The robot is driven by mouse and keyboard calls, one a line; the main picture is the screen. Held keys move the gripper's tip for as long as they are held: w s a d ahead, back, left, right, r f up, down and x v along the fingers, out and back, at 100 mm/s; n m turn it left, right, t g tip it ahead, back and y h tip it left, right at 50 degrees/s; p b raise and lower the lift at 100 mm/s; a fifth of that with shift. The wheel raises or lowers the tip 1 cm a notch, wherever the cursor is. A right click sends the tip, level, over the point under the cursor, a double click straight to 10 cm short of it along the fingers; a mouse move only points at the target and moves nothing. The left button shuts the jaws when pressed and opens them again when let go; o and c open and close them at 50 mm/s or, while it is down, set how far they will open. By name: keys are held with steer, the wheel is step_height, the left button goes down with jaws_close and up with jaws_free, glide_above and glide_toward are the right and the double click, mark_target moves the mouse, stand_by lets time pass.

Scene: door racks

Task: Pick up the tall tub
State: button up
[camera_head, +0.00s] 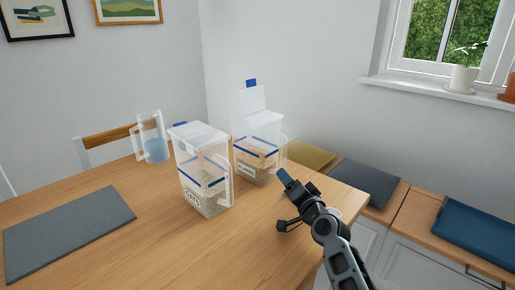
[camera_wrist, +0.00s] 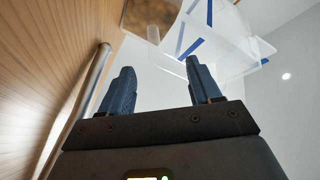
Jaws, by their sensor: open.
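Two clear tubs with blue stripes stand upright on the wooden table. The oats tub (camera_head: 202,169) is nearer, with its white lid down and pale oats inside. The flakes tub (camera_head: 258,150) stands behind it to the right, its lid raised and brown flakes inside. I cannot tell for sure which one is called the tall tub. My gripper (camera_head: 281,176) is open and empty, to the right of both tubs near the table's right edge. In the wrist view my gripper (camera_wrist: 160,66) points toward a clear blue-striped tub (camera_wrist: 212,38), apart from it.
A clear jug (camera_head: 153,140) of bluish liquid stands behind the oats tub, before a chair (camera_head: 105,136). A grey mat (camera_head: 68,230) lies at left. Cushions (camera_head: 365,181) lie on a low cabinet at right. The front middle of the table is clear.

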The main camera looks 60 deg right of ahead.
steer(key=shift+f+x, duration=0.2)
steer(key=shift+x, duration=2.55)
steer(key=shift+w+a, duration=0.1)
steer(key=shift+a, duration=0.05)
steer(key=shift+c, duration=0.3)
jaws_close()
